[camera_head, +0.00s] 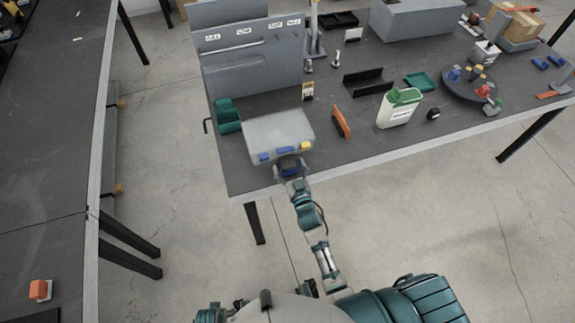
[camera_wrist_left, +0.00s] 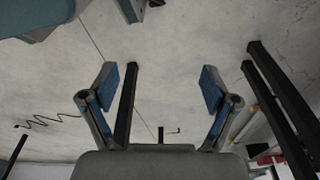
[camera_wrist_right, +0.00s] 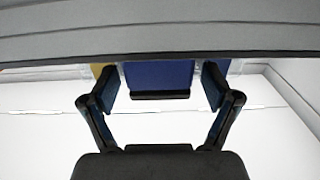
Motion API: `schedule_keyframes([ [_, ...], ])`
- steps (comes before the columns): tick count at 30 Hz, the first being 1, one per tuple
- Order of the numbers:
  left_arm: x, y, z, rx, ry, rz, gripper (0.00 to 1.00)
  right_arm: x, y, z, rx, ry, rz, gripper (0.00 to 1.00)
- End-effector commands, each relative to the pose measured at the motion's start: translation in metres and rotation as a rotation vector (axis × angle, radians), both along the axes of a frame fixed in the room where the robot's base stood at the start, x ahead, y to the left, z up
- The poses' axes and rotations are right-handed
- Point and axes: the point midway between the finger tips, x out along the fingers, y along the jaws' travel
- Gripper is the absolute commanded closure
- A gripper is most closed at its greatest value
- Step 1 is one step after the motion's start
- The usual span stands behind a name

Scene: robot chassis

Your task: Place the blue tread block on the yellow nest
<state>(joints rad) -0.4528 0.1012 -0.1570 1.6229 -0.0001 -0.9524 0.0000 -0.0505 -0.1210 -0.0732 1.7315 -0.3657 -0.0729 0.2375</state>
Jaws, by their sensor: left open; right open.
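A pale grey slab (camera_head: 270,126) lies near the front left of the work table, with blue pieces (camera_head: 264,157) and a small yellow piece (camera_head: 306,146) along its front edge. I cannot tell for certain which blue piece is the tread block or whether the yellow piece is the nest. My right gripper (camera_head: 291,165) is at that front edge. In the right wrist view a blue block (camera_wrist_right: 158,74) shows between its open fingers, with a bit of yellow (camera_wrist_right: 97,70) beside it. My left gripper (camera_wrist_left: 160,88) is open and empty, over the floor.
A grey panel unit (camera_head: 245,60) stands behind the slab. A green bin (camera_head: 227,115) is to its left; an orange piece (camera_head: 341,121) and a white-green container (camera_head: 398,108) are to its right. The table's front edge is just below the slab.

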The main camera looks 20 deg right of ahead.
Motion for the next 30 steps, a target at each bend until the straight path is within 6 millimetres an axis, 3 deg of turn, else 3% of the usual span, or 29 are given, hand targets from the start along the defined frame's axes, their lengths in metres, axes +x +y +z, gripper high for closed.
schedule_keyframes([
  [4,0.001,0.0,0.001,-0.001,-0.004,0.0,0.13,0.0,0.0,0.0,0.0,0.0,0.0,0.12],
  [12,-0.001,0.001,-0.001,0.002,0.003,0.0,0.13,-0.001,0.0,0.0,0.0,0.0,0.0,0.8],
  [14,-0.002,0.001,-0.002,0.002,0.005,0.0,0.13,0.0,0.0,0.001,0.0,-0.001,0.0,0.88],
  [23,-0.001,0.001,-0.002,0.002,0.003,0.0,0.13,-0.003,0.0,0.003,0.0,-0.002,0.001,0.88],
  [26,0.0,0.001,-0.001,0.001,-0.005,0.0,0.13,-0.008,0.0,0.009,0.001,-0.002,0.001,0.88],
  [30,-0.007,0.001,-0.015,0.001,0.003,-0.003,0.13,-0.008,0.0,0.029,-0.001,-0.006,0.0,0.88],
])
